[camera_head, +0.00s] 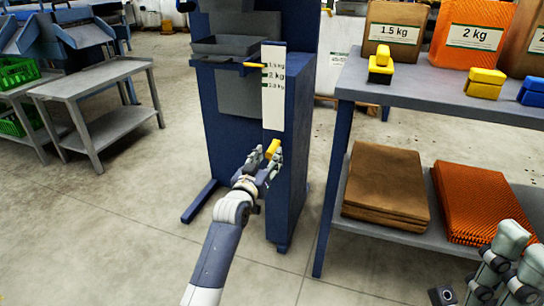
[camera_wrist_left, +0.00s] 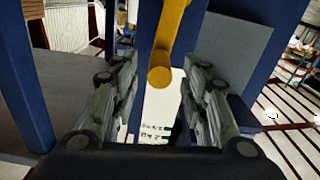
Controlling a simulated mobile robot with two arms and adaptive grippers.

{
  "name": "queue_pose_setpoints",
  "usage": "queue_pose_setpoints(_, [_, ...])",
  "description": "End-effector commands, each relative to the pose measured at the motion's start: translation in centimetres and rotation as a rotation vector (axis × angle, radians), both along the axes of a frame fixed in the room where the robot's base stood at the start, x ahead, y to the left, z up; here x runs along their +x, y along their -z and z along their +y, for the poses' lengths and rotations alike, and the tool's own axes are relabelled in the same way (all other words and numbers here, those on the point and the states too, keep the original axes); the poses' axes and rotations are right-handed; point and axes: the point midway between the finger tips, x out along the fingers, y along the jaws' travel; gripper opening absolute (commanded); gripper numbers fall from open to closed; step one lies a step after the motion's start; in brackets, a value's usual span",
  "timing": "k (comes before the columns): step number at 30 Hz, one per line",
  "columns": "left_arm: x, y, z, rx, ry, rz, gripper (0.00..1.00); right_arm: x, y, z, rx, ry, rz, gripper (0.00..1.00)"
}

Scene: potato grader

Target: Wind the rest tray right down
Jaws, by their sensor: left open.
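The blue machine (camera_head: 292,150) stands mid-picture with a grey tray (camera_head: 228,47) on its front, which appears to be the rest tray. A yellow pointer (camera_head: 254,65) beside it lies near the top mark of the white scale (camera_head: 273,105). A yellow crank handle (camera_head: 273,149) sits low on the machine. My left gripper (camera_head: 269,158) is open around the handle. In the left wrist view the yellow handle (camera_wrist_left: 162,65) shows between the open fingers (camera_wrist_left: 160,95); contact cannot be told. My right gripper (camera_head: 500,262) is at the lower right, its fingertips unclear.
A blue-framed bench (camera_head: 430,88) at the right carries filled bags, yellow clips and a blue one. Its lower shelf (camera_head: 400,232) holds stacks of brown paper bags (camera_head: 386,185) and orange net bags (camera_head: 482,203). A grey table (camera_head: 90,82) stands left. The floor between is clear.

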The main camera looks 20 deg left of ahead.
Motion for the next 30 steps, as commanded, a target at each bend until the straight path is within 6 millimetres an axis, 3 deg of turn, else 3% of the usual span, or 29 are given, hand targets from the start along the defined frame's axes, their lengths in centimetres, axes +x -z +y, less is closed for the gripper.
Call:
queue_pose_setpoints(3, [1.8,0.2,-0.1,0.0,0.001,-0.002,0.41,0.1,-0.1,0.1,-0.002,0.001,-0.029,0.4])
queue_pose_setpoints(9, [3.5,0.1,-0.2,0.0,0.0,0.0,0.41,0.2,-0.6,0.2,-0.005,0.003,-0.053,0.4])
queue_pose_setpoints(21, [4.0,0.0,-0.2,0.0,0.0,0.001,0.41,0.3,-0.9,0.2,-0.006,0.003,-0.059,0.4])
queue_pose_setpoints(27, [4.0,0.0,-0.2,0.0,0.0,0.001,0.0,0.3,-0.9,0.2,-0.006,0.003,-0.059,0.4])
queue_pose_setpoints(30, [4.0,0.0,-0.2,0.0,0.0,0.001,0.0,0.3,-0.9,0.2,-0.006,0.003,-0.059,0.4])
